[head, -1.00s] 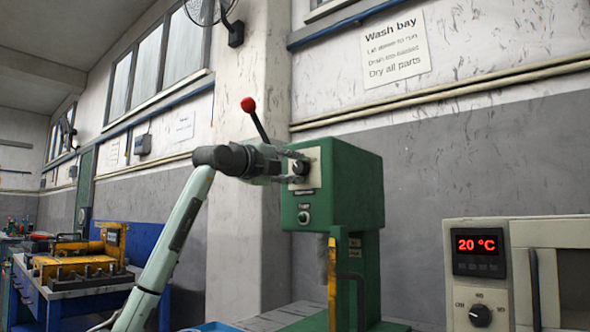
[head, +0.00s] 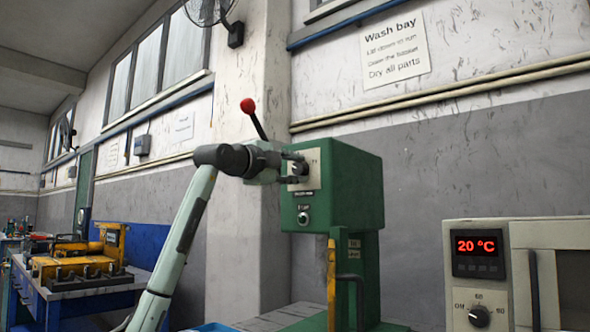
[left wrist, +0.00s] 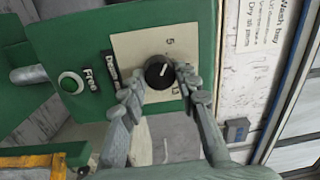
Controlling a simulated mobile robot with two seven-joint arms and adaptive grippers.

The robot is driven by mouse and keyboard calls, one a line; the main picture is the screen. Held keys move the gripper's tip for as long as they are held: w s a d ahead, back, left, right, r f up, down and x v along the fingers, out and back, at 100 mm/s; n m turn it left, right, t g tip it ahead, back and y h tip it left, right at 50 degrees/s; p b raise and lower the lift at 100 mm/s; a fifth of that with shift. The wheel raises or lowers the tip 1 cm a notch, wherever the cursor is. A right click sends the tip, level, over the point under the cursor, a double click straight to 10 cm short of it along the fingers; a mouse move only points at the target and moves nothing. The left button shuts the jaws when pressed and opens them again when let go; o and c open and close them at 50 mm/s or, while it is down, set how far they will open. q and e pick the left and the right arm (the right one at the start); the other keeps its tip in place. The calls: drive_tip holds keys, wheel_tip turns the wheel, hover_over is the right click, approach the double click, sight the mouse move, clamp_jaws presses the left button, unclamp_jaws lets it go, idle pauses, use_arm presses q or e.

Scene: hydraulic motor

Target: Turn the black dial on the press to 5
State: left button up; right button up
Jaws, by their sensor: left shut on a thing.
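The green press (head: 345,190) stands in the middle of the head view. Its black dial (left wrist: 158,72) sits on a cream plate (left wrist: 135,47) in the left wrist view, with a "5" above it and another number below right. The dial's white mark points up and slightly right in that view; I cannot tell exactly which value it meets. My left gripper (head: 298,168) reaches the dial from the left. Its fingers, also in the left wrist view (left wrist: 160,84), are shut on the dial from both sides. My right gripper is not in view.
A red-knobbed lever (head: 254,118) rises beside the press, behind my gripper. A round button (left wrist: 71,82) labelled "Free" is on the same press face. A beige oven (head: 480,270) reading 20 °C stands at right. A blue bench (head: 75,290) with yellow equipment is at left.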

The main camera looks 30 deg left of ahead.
use_arm(q)
drive_tip(key=o, duration=1.2)
drive_tip(key=shift+c, duration=0.2)
drive_tip(key=s, duration=1.2)
drive_tip(key=shift+a+f, duration=0.25)
drive_tip(key=shift+f, duration=0.1)
